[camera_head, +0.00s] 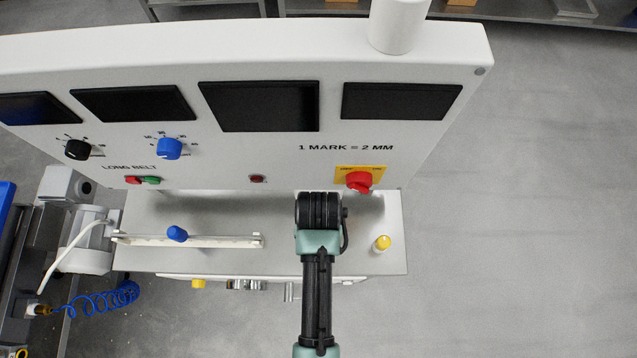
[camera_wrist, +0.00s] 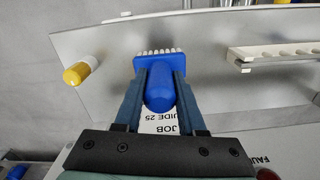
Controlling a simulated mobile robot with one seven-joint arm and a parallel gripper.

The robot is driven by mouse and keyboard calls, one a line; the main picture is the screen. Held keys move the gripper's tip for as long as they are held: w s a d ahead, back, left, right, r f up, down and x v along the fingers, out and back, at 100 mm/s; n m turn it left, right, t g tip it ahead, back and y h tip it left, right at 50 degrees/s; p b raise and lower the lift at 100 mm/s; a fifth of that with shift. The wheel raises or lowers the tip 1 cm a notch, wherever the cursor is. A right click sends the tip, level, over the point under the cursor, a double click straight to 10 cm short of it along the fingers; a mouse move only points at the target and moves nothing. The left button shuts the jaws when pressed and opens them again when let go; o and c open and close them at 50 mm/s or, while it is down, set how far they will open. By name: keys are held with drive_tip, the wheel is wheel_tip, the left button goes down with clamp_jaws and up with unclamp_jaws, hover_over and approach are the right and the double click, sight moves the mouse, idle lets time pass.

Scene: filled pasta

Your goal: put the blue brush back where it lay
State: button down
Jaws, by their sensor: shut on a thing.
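The blue brush (camera_wrist: 159,90) has a rounded blue handle and a wide blue head with a row of pale bristles. In the wrist view my gripper (camera_wrist: 160,76) is shut on it, one finger on each side of the handle. The bristles point away from the gripper, over the grey metal shelf (camera_wrist: 215,95). Whether they touch the shelf I cannot tell. In the head view my arm reaches over this shelf (camera_head: 290,262) below the control panel, and it hides the brush and fingers. No mark shows where the brush lay.
A yellow-and-white capped piece (camera_wrist: 82,71) stands left of the brush in the wrist view, and right of my arm in the head view (camera_head: 383,243). A pale notched rail (camera_head: 215,241) with a blue knob (camera_head: 177,234) lies left. The control panel (camera_head: 240,160) overhangs behind.

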drive_tip(key=shift+w+f, duration=0.1)
drive_tip(key=shift+f, duration=2.1)
drive_tip(key=shift+f, duration=0.2)
drive_tip(key=c, duration=0.5)
unclamp_jaws()
drive_tip(key=shift+r, duration=0.2)
wheel_tip(320, 180, up, 12)
drive_tip(key=shift+r, duration=0.1)
